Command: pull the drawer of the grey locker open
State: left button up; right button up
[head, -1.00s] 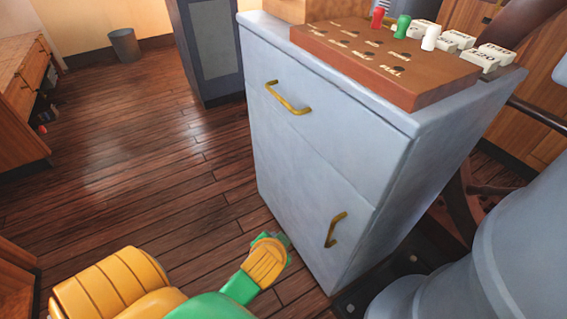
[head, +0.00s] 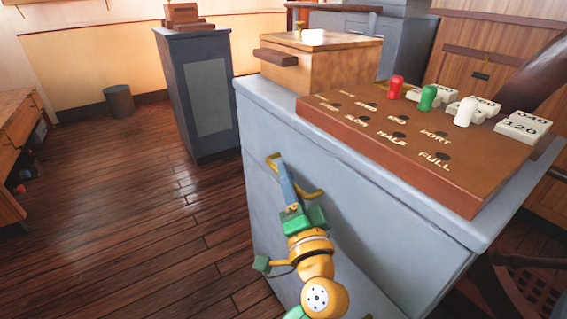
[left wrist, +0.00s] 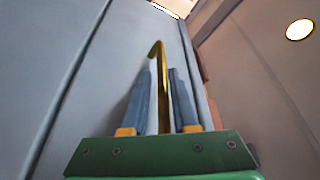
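The grey locker (head: 480,235) stands at the right of the head view. Its upper drawer front (head: 350,205) sits flush in the locker and carries a brass handle (head: 309,195), partly hidden behind my gripper. My left gripper (head: 279,170) is at this handle. In the left wrist view, the two blue-grey fingers of my left gripper (left wrist: 161,75) stand on either side of the brass handle (left wrist: 157,52). They are open, with narrow gaps beside the handle. My right gripper is not in view.
On the locker top lie a brown board (head: 420,150) with coloured pegs, several numbered white blocks (head: 522,127) and a wooden box (head: 320,65). A dark cabinet (head: 200,95) stands behind.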

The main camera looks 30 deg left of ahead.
pick_arm(q)
jog(key=shift+s+d+r, duration=0.15)
jog(key=shift+d, duration=0.05)
jog(key=shift+c, duration=0.4)
grip_shut()
dwell(0.9)
